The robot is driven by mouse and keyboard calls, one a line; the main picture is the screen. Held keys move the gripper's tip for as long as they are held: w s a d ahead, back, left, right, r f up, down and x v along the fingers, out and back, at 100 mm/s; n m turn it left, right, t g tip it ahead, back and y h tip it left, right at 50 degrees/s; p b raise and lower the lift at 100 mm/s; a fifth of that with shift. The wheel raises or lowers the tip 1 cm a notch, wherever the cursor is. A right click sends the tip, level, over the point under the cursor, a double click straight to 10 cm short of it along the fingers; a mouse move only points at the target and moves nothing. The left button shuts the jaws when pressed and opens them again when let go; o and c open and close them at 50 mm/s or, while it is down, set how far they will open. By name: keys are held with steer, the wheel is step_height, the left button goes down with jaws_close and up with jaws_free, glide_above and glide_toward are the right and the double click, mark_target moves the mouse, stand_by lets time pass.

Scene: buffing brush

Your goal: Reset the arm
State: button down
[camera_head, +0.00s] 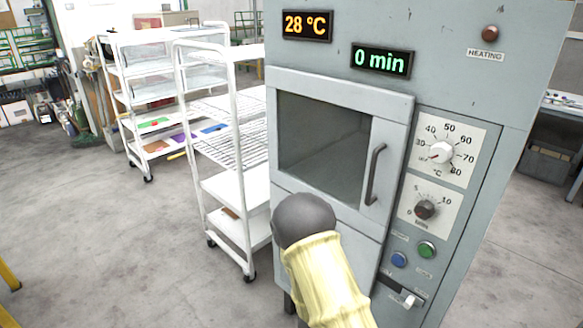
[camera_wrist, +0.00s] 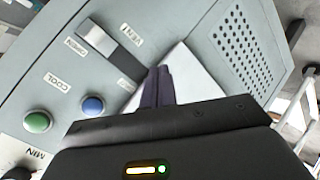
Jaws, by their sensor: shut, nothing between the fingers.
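My gripper (camera_wrist: 160,84) shows in the wrist view with its dark fingers together and nothing between them. It is in front of the lower control panel of the grey oven (camera_head: 340,88). The panel's blue button (camera_wrist: 92,106), green button (camera_wrist: 38,122) and vent switch (camera_wrist: 98,38) lie left of the fingers, and I see no contact with them. In the head view my arm, in a pale yellow sleeve with a dark rounded joint, rises in front of the oven's lower part. My gripper is hidden there. The oven door (camera_head: 335,140) is shut.
The oven displays read 28 °C (camera_head: 307,25) and 0 min (camera_head: 382,60). White wire-shelf carts (camera_head: 248,185) stand close on the oven's left. A perforated panel (camera_wrist: 250,50) is at the right in the wrist view. The floor (camera_head: 90,235) on the left is clear.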

steer(key=s+a+r+m+g+y, duration=0.2)
steer(key=s+a+r+y, duration=0.1)
steer(key=a+r+y, duration=0.45)
steer(key=s+d+r+g+y, duration=0.1)
steer(key=s+d+r+g, duration=0.25)
steer(key=s+r, duration=0.8)
step_height(320, 180, up, 15)
steer(key=p, duration=1.6)
steer(key=shift+s+d+p, duration=0.3)
steer(key=shift+d, duration=0.1)
steer(key=shift+w+r+t, duration=0.1)
steer(key=shift+t, duration=0.15)
